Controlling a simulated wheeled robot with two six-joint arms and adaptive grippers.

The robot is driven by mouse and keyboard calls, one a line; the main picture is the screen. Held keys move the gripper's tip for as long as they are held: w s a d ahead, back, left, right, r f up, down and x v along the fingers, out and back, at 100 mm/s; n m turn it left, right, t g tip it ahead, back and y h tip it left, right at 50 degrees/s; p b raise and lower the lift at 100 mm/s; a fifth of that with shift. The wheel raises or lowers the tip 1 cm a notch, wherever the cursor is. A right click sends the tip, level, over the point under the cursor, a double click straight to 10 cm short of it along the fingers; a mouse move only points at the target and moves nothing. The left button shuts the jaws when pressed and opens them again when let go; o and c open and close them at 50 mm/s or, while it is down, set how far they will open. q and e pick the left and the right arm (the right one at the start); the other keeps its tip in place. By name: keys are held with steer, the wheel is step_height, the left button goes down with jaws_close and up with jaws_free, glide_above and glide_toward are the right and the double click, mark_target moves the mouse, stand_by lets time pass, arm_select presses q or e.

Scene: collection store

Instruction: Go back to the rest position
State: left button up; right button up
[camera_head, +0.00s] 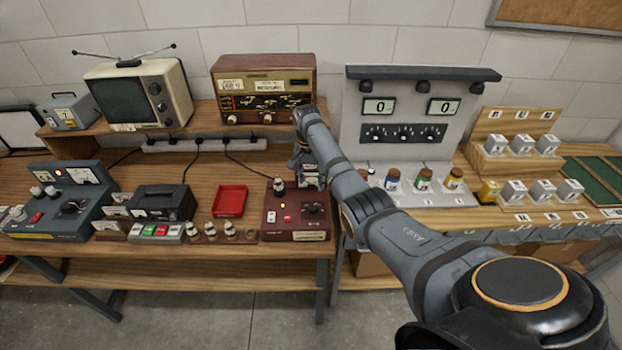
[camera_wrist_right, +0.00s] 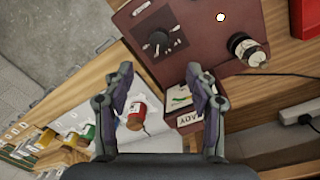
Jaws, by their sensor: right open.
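My right arm reaches from the lower right of the head view to the back edge of the left bench. My right gripper (camera_head: 309,168) is at its end, partly hidden by the arm, beside the maroon control box (camera_head: 292,210). In the right wrist view the two fingers of the gripper (camera_wrist_right: 160,90) are spread apart with nothing held between them. The maroon box (camera_wrist_right: 195,38) lies beyond the fingertips there. A red-labelled jar (camera_wrist_right: 137,113) shows through the gap, apart from the fingers. My left gripper is in neither view.
A small labelled item (camera_wrist_right: 185,107) is close to one finger. A red tray (camera_head: 230,201), a brown radio (camera_head: 263,88) and a television (camera_head: 140,95) stand on the left bench. Blue, green (camera_head: 424,180) and yellow jars stand before the grey panel (camera_head: 405,138) on the right bench.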

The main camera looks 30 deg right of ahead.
steer(key=shift+r, duration=0.35)
